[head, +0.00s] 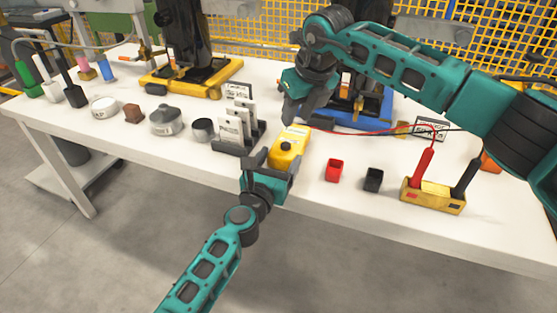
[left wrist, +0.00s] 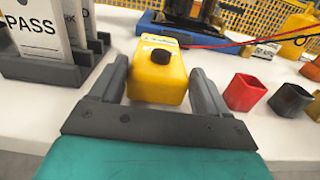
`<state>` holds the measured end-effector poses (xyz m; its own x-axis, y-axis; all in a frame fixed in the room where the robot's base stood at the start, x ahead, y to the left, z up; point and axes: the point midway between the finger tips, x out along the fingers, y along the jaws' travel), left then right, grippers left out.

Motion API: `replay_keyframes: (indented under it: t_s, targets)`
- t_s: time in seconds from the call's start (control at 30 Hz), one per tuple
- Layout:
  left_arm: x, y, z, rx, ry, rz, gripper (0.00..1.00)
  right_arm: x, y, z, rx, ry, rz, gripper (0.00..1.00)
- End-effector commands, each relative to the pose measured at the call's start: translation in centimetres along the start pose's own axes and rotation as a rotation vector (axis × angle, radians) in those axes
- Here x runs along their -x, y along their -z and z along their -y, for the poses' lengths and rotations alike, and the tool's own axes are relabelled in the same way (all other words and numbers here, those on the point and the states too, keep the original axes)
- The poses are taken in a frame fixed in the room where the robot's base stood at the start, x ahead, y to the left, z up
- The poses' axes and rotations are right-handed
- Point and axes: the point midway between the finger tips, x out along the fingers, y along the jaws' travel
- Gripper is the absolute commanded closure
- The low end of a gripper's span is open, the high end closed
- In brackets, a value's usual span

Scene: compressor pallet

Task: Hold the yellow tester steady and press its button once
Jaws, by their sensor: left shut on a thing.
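The yellow tester (head: 290,147) stands near the table's front edge, with a dark round button (left wrist: 161,56) on its top face. My left gripper (head: 272,168) is shut on the tester from the front. In the left wrist view one finger lies along each side of the tester (left wrist: 157,84). My right gripper (head: 300,108) hangs behind and above the tester, apart from the button, pointing down. Its fingertips are dark and overlap in the view, so I cannot tell whether it is open or shut.
A rack of PASS cards (head: 236,130) stands close left of the tester. A red cup (head: 333,170) and a black cup (head: 373,179) stand to its right. A yellow holder (head: 432,195) carries red and black probes. Red and black leads run behind. A blue base (head: 372,116) stands at the back.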

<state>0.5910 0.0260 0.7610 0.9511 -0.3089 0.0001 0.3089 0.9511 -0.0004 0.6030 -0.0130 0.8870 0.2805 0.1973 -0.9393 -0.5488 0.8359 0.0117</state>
Motion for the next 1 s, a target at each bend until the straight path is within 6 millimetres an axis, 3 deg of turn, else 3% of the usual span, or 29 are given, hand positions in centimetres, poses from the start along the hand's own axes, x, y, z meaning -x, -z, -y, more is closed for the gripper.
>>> replay_keyframes:
  t_s: [0.37,1.0]
  targets:
    - [0.02,0.05,0.0,-0.001,0.0,-0.001,0.68,0.0,0.0,0.0,0.0,0.0,0.0,1.0]
    - [0.02,0.06,-0.01,-0.001,0.0,-0.001,0.68,0.0,0.0,0.0,0.0,0.0,0.0,1.0]
